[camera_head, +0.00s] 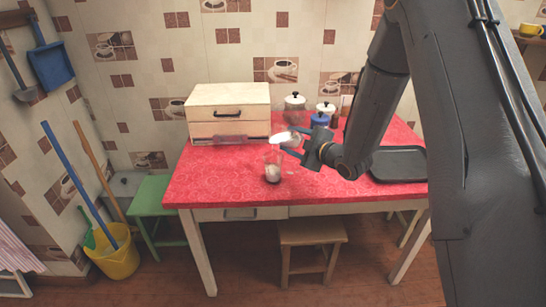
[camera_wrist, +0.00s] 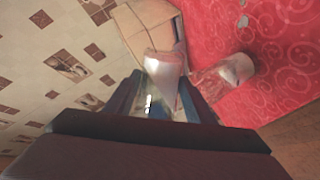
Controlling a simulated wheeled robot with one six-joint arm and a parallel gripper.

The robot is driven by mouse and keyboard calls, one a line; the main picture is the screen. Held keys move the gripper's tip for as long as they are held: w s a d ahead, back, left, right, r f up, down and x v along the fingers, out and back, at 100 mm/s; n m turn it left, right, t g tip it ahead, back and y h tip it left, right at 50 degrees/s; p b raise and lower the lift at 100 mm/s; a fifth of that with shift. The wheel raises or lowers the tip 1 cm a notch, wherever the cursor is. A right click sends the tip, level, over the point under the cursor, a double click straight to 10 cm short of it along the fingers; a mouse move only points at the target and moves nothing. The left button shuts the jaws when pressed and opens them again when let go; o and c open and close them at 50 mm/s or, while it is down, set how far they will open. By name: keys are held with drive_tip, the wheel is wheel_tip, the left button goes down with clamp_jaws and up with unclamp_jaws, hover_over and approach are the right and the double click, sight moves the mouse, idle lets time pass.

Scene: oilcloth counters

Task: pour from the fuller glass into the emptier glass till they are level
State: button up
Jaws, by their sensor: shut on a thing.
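My gripper (camera_head: 297,143) is shut on a clear glass with white contents (camera_head: 284,138), held in the air above the red counter. The held glass is tipped far over, its mouth toward the left, and also shows between my fingers in the wrist view (camera_wrist: 163,72). The other glass (camera_head: 273,170) stands upright on the counter, below and slightly left of the held one, with white contents in its lower part. It shows in the wrist view (camera_wrist: 226,75) to the right of the held glass. I cannot tell clearly whether liquid is falling between them, nor compare the levels.
A cream drawer box (camera_head: 228,112) stands behind at left on the red counter (camera_head: 215,180). Lidded jars (camera_head: 294,108) and a blue canister (camera_head: 320,120) stand behind my gripper. A black tray (camera_head: 398,164) lies at right. The counter's front left is clear.

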drive_tip(key=shift+w+d+r, duration=0.15)
idle(0.4)
drive_tip(key=shift+s+a+r, duration=0.1)
drive_tip(key=shift+s+a, duration=0.1)
drive_tip(key=shift+a, duration=0.1)
idle(0.8)
drive_tip(key=shift+r+n, duration=0.1)
drive_tip(key=shift+n, duration=0.3)
idle(0.9)
drive_tip(key=shift+d+f+m, duration=0.1)
drive_tip(key=shift+f+m, duration=0.3)
drive_tip(key=shift+f, duration=0.05)
drive_tip(key=shift+r+m+y, duration=0.4)
drive_tip(key=shift+m, duration=0.6)
drive_tip(key=shift+w+d+m, duration=0.2)
drive_tip(key=shift+m, duration=0.4)
drive_tip(key=shift+w+d+f+m+y+b, duration=0.3)
drive_tip(key=shift+d+f+m+y, duration=0.1)
drive_tip(key=shift+d+f+m, duration=0.15)
drive_tip(key=shift+d+m, duration=0.15)
drive_tip(key=shift+m, duration=0.3)
